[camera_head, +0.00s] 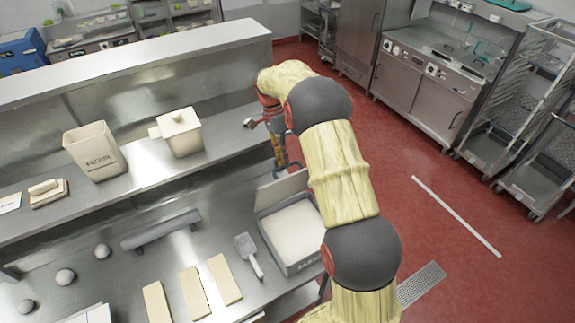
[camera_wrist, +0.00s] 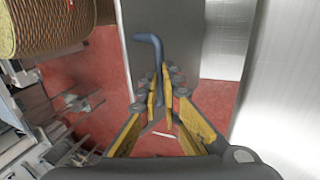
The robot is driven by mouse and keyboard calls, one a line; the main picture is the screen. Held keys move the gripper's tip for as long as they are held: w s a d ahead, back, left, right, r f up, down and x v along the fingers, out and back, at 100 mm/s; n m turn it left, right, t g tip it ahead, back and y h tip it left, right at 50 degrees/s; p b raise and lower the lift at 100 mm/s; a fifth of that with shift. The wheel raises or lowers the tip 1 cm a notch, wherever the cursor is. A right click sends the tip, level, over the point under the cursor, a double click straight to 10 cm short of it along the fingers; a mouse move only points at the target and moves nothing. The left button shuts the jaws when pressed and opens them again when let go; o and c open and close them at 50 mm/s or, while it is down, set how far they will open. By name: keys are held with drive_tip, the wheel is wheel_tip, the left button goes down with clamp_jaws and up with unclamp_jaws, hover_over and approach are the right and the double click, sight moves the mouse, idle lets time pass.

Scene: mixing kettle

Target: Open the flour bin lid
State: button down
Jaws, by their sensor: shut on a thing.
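The flour bin (camera_head: 268,238) is a grey box at the right end of the steel counter, with pale flour (camera_head: 293,232) showing inside. Its grey lid (camera_head: 278,193) stands raised along the bin's far side, swung up off the opening. My gripper (camera_head: 281,165) is just beyond the lid's upper edge, partly hidden by my arm. In the wrist view, my gripper (camera_wrist: 162,88) is shut on a blue-grey bent handle (camera_wrist: 149,40) in front of a grey panel, which looks like the lid (camera_wrist: 190,30). The exact grip contact is partly hidden by the fingers.
A scoop (camera_head: 248,256) lies left of the bin, beside several pale boards (camera_head: 224,279). A rolling pin (camera_head: 160,230) and dough balls lie farther left. A tub marked flour (camera_head: 95,152) and a lidded canister (camera_head: 181,133) stand on the shelf. Red floor is open to the right.

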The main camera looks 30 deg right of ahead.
drive_tip(key=shift+w+a+f, duration=0.1)
drive_tip(key=shift+a+f, duration=0.1)
drive_tip(key=shift+f, duration=0.95)
drive_tip(key=c, duration=1.9)
unclamp_jaws()
drive_tip(key=shift+w, duration=0.2)
drive_tip(key=v, duration=0.9)
drive_tip(key=shift+d, duration=0.2)
